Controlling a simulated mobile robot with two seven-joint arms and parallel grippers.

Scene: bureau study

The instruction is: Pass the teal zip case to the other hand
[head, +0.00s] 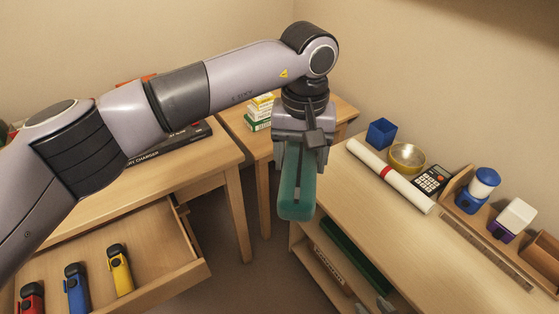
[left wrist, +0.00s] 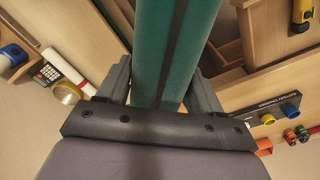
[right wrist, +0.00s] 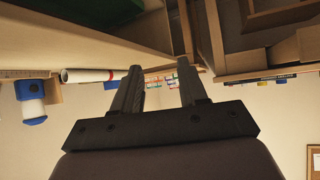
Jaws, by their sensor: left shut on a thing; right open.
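The teal zip case (head: 298,190) hangs below my left gripper (head: 303,148) in the head view, in the gap between the desk and the shelf unit. My left gripper is shut on it. In the left wrist view the teal zip case (left wrist: 172,45), with a dark zip strip along it, runs between the two fingers of my left gripper (left wrist: 162,85). My right gripper (right wrist: 160,85) shows only in the right wrist view. It is open with nothing between its fingers. The zip case does not show in that view.
The desk (head: 195,165) has an open drawer (head: 160,250) holding several staplers or similar tools. The shelf unit (head: 400,225) at the right bears a white roll (head: 390,175), a brass bowl (head: 407,157), a calculator (head: 432,180) and a blue box (head: 382,133). Floor shows between the furniture.

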